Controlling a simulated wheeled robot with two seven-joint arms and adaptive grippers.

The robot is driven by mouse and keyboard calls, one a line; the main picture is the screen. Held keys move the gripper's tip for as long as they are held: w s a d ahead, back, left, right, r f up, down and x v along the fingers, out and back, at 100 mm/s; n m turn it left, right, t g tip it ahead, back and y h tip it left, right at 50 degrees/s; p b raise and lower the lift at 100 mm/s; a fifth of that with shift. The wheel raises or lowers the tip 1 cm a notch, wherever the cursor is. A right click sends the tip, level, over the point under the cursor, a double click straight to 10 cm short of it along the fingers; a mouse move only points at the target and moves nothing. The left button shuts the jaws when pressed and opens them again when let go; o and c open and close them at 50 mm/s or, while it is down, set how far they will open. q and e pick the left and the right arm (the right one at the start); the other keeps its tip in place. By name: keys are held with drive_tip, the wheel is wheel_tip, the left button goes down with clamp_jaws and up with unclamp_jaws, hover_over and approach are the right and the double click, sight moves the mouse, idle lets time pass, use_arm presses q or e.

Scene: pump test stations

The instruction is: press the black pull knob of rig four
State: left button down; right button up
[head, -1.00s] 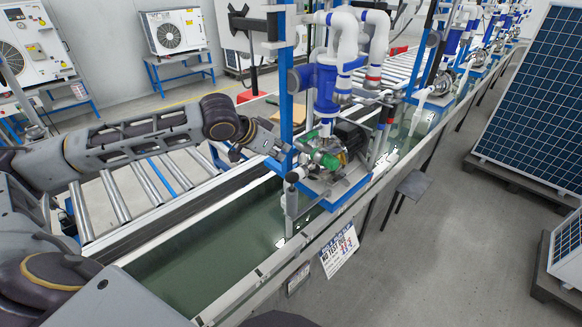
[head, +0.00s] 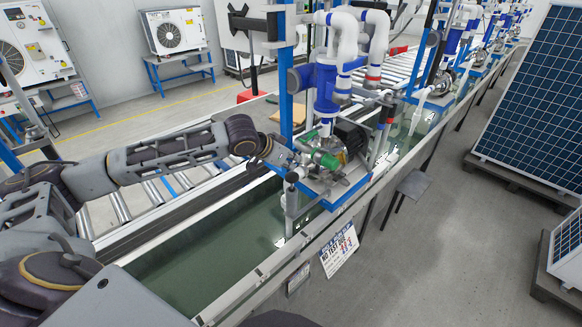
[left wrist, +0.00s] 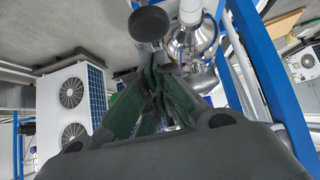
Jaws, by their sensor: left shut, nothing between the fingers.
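The nearest pump rig (head: 326,88) stands on a blue base over a water trough, with blue and white pipes and a green part. I cannot read a rig number on it. My left gripper (head: 294,160) is at the left side of this rig, close to its lower fittings. In the left wrist view its green-padded fingers (left wrist: 160,68) are shut with nothing between them. A round black knob (left wrist: 148,24) on a metal stem shows just beyond the fingertips. Whether they touch it I cannot tell. My right gripper is out of view.
A blue upright post (head: 286,100) stands close beside my left gripper. The roller conveyor (head: 160,190) lies left of the trough (head: 205,262). A hanging sign (head: 339,250) and a small grey plate (head: 413,184) are on the near side. More rigs recede at upper right.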

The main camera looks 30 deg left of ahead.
sight(292, 177)
use_arm(q)
wheel_tip(292, 177, down, 2)
drive_tip(key=shift+f, duration=0.15)
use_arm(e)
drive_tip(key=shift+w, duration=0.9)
use_arm(q)
drive_tip(key=shift+f, duration=0.1)
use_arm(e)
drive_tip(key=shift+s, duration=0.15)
